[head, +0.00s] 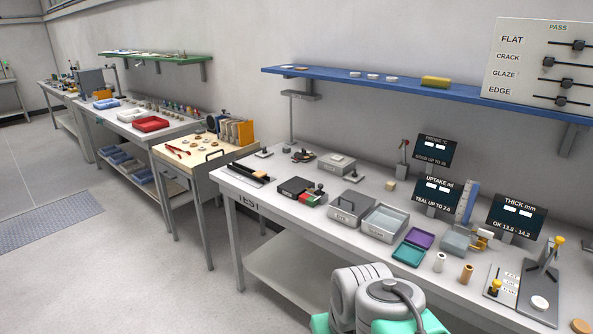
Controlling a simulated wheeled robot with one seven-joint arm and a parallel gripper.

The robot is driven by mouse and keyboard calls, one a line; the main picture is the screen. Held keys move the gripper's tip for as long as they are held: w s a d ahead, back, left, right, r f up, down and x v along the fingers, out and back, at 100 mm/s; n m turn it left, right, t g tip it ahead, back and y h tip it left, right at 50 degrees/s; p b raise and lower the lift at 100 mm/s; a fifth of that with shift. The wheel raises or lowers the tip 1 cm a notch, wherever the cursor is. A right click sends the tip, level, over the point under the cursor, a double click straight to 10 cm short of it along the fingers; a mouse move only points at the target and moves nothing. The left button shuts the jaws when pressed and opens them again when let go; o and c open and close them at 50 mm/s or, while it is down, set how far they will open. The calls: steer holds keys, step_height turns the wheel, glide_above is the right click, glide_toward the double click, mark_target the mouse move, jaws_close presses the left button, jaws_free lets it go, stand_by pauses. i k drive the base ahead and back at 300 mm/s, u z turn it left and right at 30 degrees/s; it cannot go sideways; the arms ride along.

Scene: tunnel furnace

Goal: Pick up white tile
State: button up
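A small round white piece (539,303) lies on the dark stand at the near right end of the test bench; it may be the white tile. Several small pale discs also lie on the blue shelf (420,90), too small to tell apart. A few white pieces lie near the middle of that shelf. My gripper is not in view; only grey and teal parts of my arm show at the bottom edge, in front of the bench.
A wooden-topped cart (190,150) stands farther left.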

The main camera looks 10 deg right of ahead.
mark_target(337, 158)
steer(key=u, duration=0.6)
steer(key=i, duration=1)
steer(key=u, duration=0.55)
steer(key=i, duration=1.3)
steer(key=z, duration=0.75)
steer(key=i, duration=0.85)
steer(key=z, duration=1.3)
steer(key=i, duration=0.4)
steer(key=z, duration=0.3)
